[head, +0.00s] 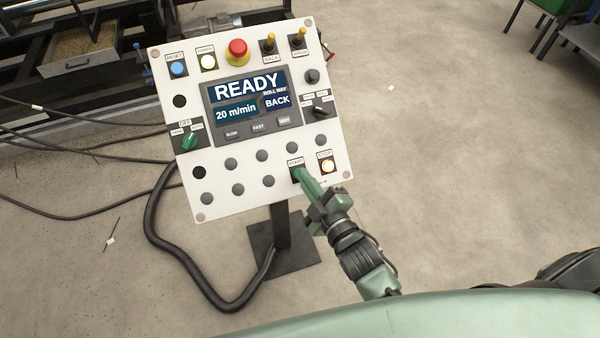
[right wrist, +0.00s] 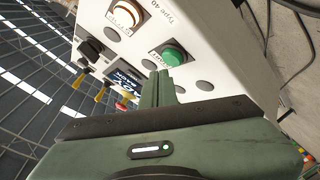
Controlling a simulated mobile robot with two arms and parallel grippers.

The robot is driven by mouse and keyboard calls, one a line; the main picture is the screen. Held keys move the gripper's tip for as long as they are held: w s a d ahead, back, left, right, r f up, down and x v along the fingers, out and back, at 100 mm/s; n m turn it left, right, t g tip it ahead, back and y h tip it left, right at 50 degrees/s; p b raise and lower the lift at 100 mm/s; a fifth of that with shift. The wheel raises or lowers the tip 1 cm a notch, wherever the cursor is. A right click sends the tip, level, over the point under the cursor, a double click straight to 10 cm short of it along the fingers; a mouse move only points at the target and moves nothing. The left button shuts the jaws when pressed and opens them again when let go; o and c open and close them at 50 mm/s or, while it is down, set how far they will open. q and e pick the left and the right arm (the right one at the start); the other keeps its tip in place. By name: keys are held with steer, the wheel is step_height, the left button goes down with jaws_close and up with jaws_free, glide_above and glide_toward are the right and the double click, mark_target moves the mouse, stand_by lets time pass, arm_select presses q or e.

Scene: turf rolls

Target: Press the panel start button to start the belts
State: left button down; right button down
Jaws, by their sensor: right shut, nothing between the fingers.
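The white control panel (head: 222,180) stands tilted on a post, its screen (head: 247,95) reading READY, 20 m/min and BACK. The green start button (head: 297,172) is low on the panel, partly covered by my fingertips in the head view. In the right wrist view the start button (right wrist: 174,54) shows just beyond the fingertips. My right gripper (head: 303,178) is shut and empty, its tips close to the button; I cannot tell whether they touch. It also shows in the right wrist view (right wrist: 158,78). My left gripper is not in view.
The lit stop button (head: 327,166) sits just right of the start button. A red emergency knob (head: 237,48) and two yellow-tipped toggles are at the panel top. A thick black hose (head: 152,225) runs on the floor. The floor to the right is mostly clear.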

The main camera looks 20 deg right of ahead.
steer(key=shift+w+f, duration=0.3)
steer(key=shift+w+f+b, duration=0.25)
steer(key=shift+f+b, duration=0.05)
steer(key=shift+f, duration=0.05)
stand_by(1.2)
steer(key=shift+s+r+p, duration=0.55)
steer(key=shift+r+p, duration=0.1)
steer(key=shift+p, duration=0.2)
steer(key=s+r+p, duration=0.1)
steer(key=r+p, duration=0.1)
steer(key=s+r+p, duration=0.1)
steer(key=s+p, duration=0.1)
steer(key=shift+s+d+r, duration=0.1)
steer(key=shift+r, duration=0.3)
